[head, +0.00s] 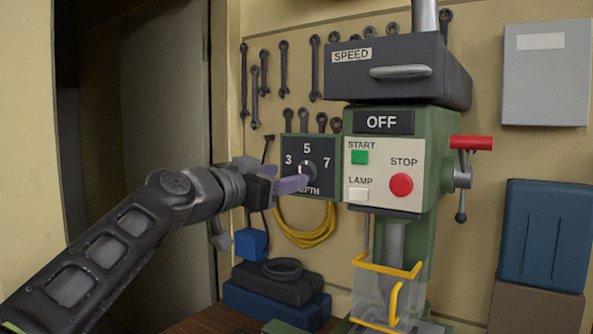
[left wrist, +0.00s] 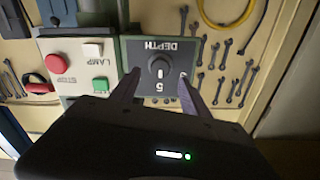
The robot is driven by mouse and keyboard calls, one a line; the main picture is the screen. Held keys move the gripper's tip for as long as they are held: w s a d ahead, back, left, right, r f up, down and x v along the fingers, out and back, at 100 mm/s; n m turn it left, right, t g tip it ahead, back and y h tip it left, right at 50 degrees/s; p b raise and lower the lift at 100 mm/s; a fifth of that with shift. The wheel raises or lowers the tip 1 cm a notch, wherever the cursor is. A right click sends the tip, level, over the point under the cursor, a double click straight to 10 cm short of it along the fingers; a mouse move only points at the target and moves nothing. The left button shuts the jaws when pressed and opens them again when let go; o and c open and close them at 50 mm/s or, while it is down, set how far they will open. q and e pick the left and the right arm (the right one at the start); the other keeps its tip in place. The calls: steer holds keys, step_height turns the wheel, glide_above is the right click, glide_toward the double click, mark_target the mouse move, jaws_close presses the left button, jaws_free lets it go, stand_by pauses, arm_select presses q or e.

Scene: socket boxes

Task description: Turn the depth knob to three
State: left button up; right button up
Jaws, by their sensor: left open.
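The depth knob (head: 308,169) is a round dark knob on a dark square panel (head: 327,150) marked 3, 5, 7 and DEPTH. In the left wrist view, where the panel appears upside down, the knob (left wrist: 159,67) shows a light mark that seems to point toward the 5. My left gripper (head: 290,184) is open in front of the panel, its fingertips close to the knob and partly covering it in the head view. In the left wrist view the two fingers (left wrist: 156,83) stand apart either side of the knob. Contact cannot be told. My right gripper is not in view.
The panel is on the left of a green drill press with START (head: 360,157), LAMP (head: 358,194) and red STOP (head: 401,184) buttons. A yellow cable (head: 307,238) hangs below the panel. Wrenches (head: 283,64) hang behind. A yellow-framed guard (head: 388,290) stands lower right.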

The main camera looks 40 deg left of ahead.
mark_target(297, 173)
arm_select(q)
steer(key=w+p, duration=0.1)
steer(key=w, duration=0.4)
jaws_close()
stand_by(0.5)
